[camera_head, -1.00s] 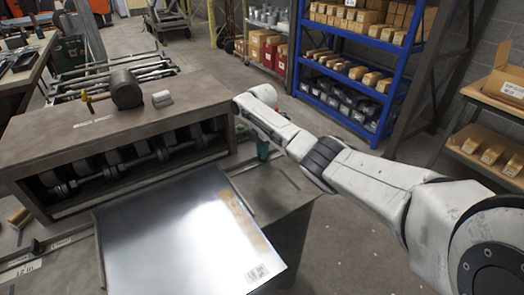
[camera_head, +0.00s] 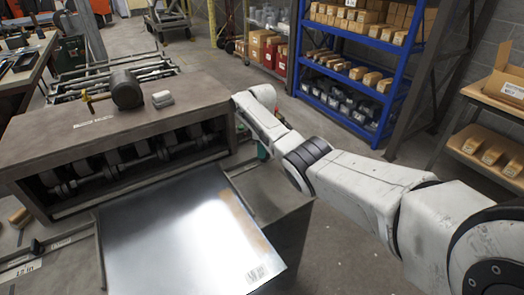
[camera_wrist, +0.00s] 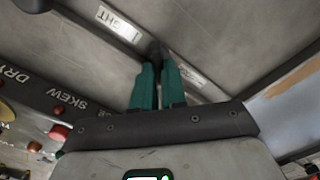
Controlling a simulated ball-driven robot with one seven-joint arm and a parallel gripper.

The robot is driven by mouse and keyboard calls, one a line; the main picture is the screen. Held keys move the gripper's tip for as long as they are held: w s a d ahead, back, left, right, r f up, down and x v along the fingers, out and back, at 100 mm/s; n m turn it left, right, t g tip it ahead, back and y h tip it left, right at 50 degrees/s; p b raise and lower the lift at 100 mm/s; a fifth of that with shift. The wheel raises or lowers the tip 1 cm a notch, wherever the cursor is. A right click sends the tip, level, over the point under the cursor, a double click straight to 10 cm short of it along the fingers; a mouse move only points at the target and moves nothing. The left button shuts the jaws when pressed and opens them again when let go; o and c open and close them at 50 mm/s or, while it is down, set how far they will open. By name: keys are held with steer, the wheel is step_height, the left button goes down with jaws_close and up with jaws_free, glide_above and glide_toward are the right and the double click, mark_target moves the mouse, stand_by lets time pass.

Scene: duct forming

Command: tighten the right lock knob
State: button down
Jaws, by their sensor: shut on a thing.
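In the wrist view my gripper (camera_wrist: 157,64) has two teal fingers close together, shut on a small dark knob (camera_wrist: 155,48) at their tips. The knob sits on a grey metal rail, close to a white label (camera_wrist: 120,23) that reads partly as "RIGHT". Most of the knob is hidden by the fingers. In the head view only a little teal of my gripper (camera_head: 262,151) shows below my wrist, at the right end of the machine; the knob is hidden there.
A shiny metal sheet (camera_head: 185,235) lies on the machine's front table. A mallet (camera_head: 125,90) and a grey block (camera_head: 162,99) lie on the machine's top. In the wrist view, a panel (camera_wrist: 40,105) marked "DRY" and "SKEW" carries red buttons. Blue shelves (camera_head: 358,75) stand behind my arm.

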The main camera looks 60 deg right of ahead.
steer(key=m, duration=0.4)
steer(key=shift+d+m, duration=0.1)
steer(key=shift+m, duration=0.2)
steer(key=m, duration=0.4)
steer(key=shift+d+m+b, duration=0.2)
steer(key=shift+m+b, duration=0.2)
steer(key=shift+r, duration=0.1)
steer(key=c, duration=1.2)
jaws_free()
step_height(320, 180, up, 11)
steer(key=shift+f+b, duration=0.15)
steer(key=shift+b, duration=0.35)
